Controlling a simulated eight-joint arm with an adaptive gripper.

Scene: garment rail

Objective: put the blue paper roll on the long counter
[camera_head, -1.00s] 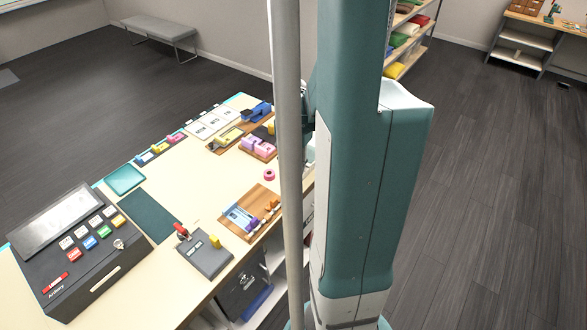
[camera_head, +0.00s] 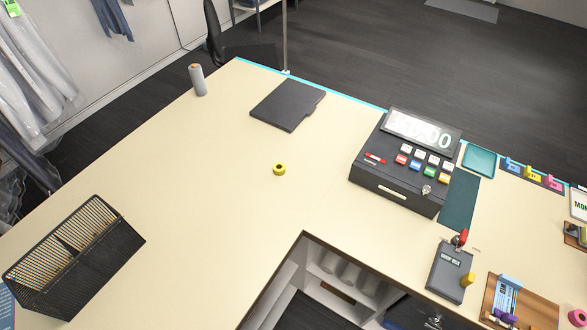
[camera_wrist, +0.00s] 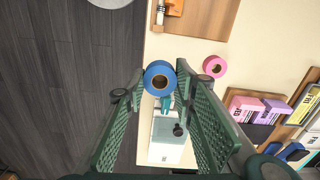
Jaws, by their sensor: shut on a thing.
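The blue paper roll (camera_wrist: 160,65) has a brown core and shows in the wrist view between the tips of my gripper (camera_wrist: 161,78). My gripper's green lattice fingers are shut on it from both sides. The roll appears above the cream counter top, near an edge with dark floor to its left; its height is unclear. In the head view the long cream counter (camera_head: 215,170) runs in an L shape, with wide bare areas. My gripper and the blue roll are not in the head view.
A yellow roll (camera_head: 279,169), black folder (camera_head: 287,104), grey cylinder (camera_head: 198,80), wire basket (camera_head: 75,255) and cash register (camera_head: 405,165) stand on the counter. In the wrist view, a pink roll (camera_wrist: 215,66) and a white-and-teal device (camera_wrist: 168,138) are near my gripper.

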